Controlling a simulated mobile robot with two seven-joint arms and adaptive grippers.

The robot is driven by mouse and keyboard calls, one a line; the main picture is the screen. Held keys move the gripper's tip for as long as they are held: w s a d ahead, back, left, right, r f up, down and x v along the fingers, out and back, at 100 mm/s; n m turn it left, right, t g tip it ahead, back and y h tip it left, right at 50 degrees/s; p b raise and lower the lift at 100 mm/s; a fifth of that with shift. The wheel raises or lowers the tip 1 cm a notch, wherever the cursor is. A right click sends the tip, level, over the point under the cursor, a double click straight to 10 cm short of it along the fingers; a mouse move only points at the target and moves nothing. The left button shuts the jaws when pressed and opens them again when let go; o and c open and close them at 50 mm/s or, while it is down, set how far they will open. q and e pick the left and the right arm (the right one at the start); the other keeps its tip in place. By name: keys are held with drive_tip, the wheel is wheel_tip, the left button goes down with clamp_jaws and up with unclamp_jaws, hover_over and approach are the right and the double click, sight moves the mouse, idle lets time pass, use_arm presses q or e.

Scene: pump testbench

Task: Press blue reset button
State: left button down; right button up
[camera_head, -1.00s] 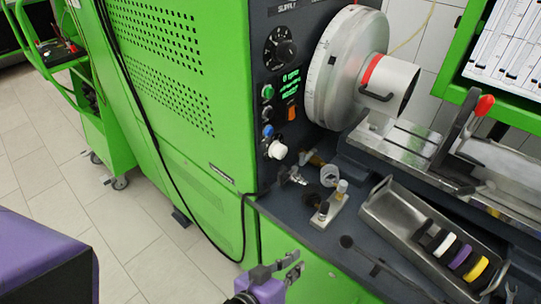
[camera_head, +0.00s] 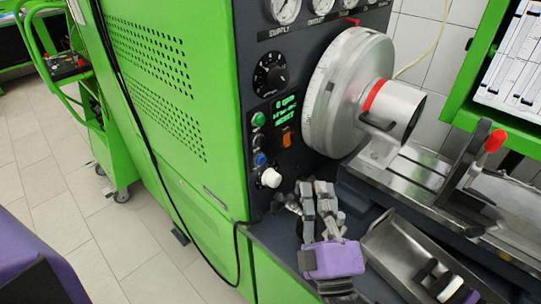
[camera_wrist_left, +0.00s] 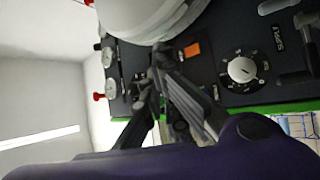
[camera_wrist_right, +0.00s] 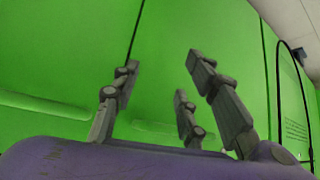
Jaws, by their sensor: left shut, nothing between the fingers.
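The blue reset button (camera_head: 260,159) is on the dark control panel of the green machine. It sits below a black button and just above a white knob (camera_head: 270,178). My left gripper (camera_head: 314,187) is shut and empty, fingers pointing up, to the right of and slightly lower than the blue button in the head view, with a gap between them in the picture. In the left wrist view, its fingertips (camera_wrist_left: 158,62) are close together before the panel; I cannot make out the blue button there. My right gripper (camera_wrist_right: 164,75) is open and empty, facing a green surface.
A green button (camera_head: 258,119), an orange switch (camera_head: 287,139) and a black dial (camera_head: 269,75) share the panel. A large metal chuck (camera_head: 345,95) juts out at right. A metal tray (camera_head: 385,240) lies on the bench right of my left gripper.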

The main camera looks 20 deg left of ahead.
sight(261, 160)
use_arm(q)
drive_tip(key=w+a+p, duration=0.1)
drive_tip(key=w+a, duration=0.1)
drive_tip(key=a, duration=0.6)
drive_tip(key=shift+w+a, duration=0.25)
drive_tip(key=shift+w, duration=0.1)
idle(0.6)
idle(0.6)
drive_tip(key=shift+a+r, duration=0.1)
drive_tip(key=shift+w+a, duration=0.15)
drive_tip(key=shift+a, duration=0.15)
idle(0.3)
